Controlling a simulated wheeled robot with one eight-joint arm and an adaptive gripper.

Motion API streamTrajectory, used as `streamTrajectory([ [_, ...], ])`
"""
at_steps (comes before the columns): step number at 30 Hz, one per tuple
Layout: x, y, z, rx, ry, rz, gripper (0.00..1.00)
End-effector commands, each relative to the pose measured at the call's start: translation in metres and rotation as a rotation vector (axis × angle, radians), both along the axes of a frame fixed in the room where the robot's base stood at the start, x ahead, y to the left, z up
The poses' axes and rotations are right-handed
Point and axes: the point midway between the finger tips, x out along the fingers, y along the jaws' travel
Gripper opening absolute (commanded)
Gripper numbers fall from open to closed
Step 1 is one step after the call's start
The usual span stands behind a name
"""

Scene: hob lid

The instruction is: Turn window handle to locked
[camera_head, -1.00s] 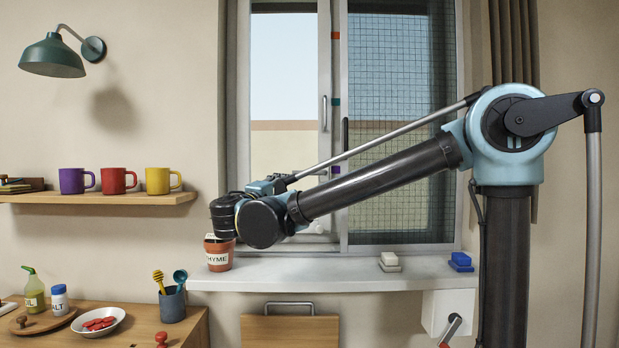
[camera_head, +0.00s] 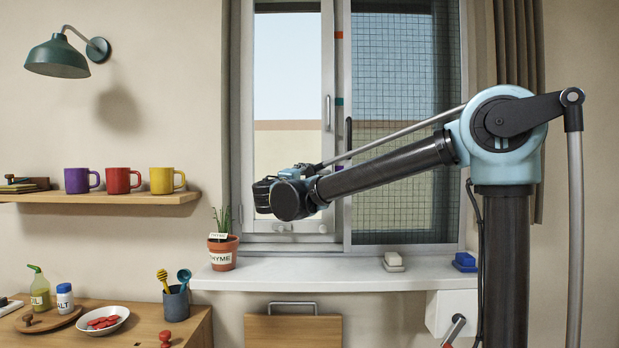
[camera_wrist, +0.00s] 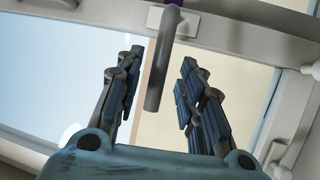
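The window (camera_head: 333,130) has a grey upright handle (camera_head: 327,112) on its left sash, beside a teal mark (camera_head: 339,101). In the wrist view, a grey handle (camera_wrist: 154,85) projects from a pale mounting plate (camera_wrist: 184,22) on the frame, with a purple part (camera_wrist: 172,3) at the top edge. My gripper (camera_wrist: 161,62) is open, with one finger on each side of this handle and visible gaps between; no contact shows. In the head view my wrist hides this part of the sash and the fingertips cannot be made out.
The white sill (camera_head: 320,274) runs below, with a thyme pot (camera_head: 222,252) left of my wrist. White (camera_head: 393,261) and blue (camera_head: 464,261) blocks lie right. White knobs (camera_head: 279,228) sit low on the sash.

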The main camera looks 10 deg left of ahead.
Motion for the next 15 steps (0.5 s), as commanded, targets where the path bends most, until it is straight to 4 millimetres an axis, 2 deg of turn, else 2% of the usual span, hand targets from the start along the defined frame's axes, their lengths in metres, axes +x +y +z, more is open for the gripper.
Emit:
streamTrajectory([
  [6, 0.022, -0.003, 0.004, 0.000, 0.000, 0.000, 0.35],
  [15, 0.028, -0.004, 0.005, 0.000, 0.000, 0.000, 0.35],
])
